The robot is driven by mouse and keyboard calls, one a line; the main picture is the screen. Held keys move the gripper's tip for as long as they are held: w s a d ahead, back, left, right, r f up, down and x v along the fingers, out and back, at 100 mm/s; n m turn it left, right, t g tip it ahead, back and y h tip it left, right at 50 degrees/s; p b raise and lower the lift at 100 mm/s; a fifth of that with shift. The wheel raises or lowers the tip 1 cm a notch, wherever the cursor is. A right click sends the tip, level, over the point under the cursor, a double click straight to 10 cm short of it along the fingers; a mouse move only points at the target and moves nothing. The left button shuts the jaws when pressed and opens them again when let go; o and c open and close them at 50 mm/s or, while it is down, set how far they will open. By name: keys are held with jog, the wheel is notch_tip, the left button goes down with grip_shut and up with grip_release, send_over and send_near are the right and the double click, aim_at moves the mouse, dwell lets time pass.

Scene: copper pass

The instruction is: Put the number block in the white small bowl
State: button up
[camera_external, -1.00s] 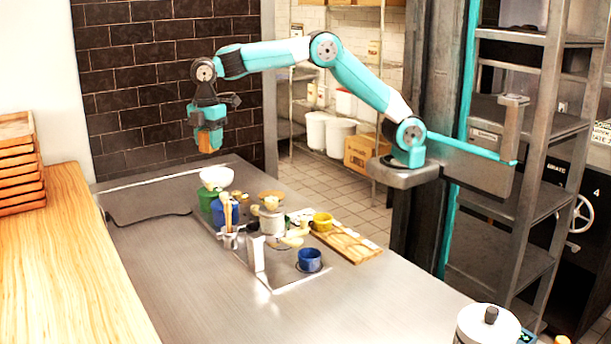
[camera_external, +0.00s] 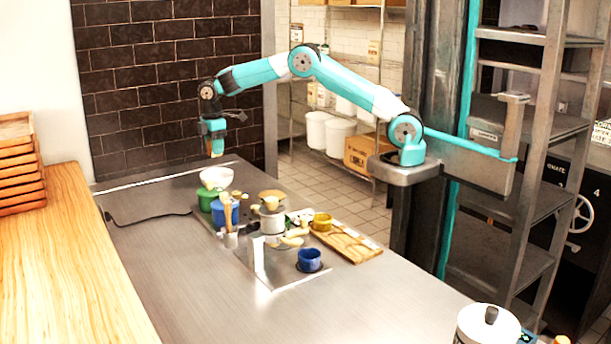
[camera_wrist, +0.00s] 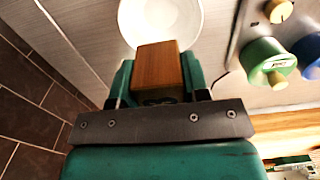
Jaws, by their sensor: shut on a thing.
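My gripper (camera_external: 214,150) is shut on the number block, a wooden brown block (camera_wrist: 159,68) that shows between the teal fingers in the wrist view. The white small bowl (camera_external: 217,177) stands at the far end of the steel counter, just below the gripper. In the wrist view the bowl (camera_wrist: 190,22) lies beyond the block, which covers part of it. The block is above the bowl and apart from it in the external view.
A green pot (camera_external: 206,199) and a blue pot (camera_external: 226,212) stand close in front of the bowl. A white canister (camera_external: 272,218), a yellow cup (camera_external: 322,221), a wooden board (camera_external: 350,245) and a blue cup (camera_external: 310,260) are nearer.

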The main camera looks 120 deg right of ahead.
notch_tip(320, 180, down, 10)
jog(key=shift+f+p, duration=0.25)
jog(key=shift+p, duration=0.6)
jog(key=shift+f, duration=0.1)
jog(key=o, duration=0.5)
jog(key=shift+f, duration=0.1)
jog(key=shift+c, duration=0.2)
jog(key=shift+o, duration=0.9)
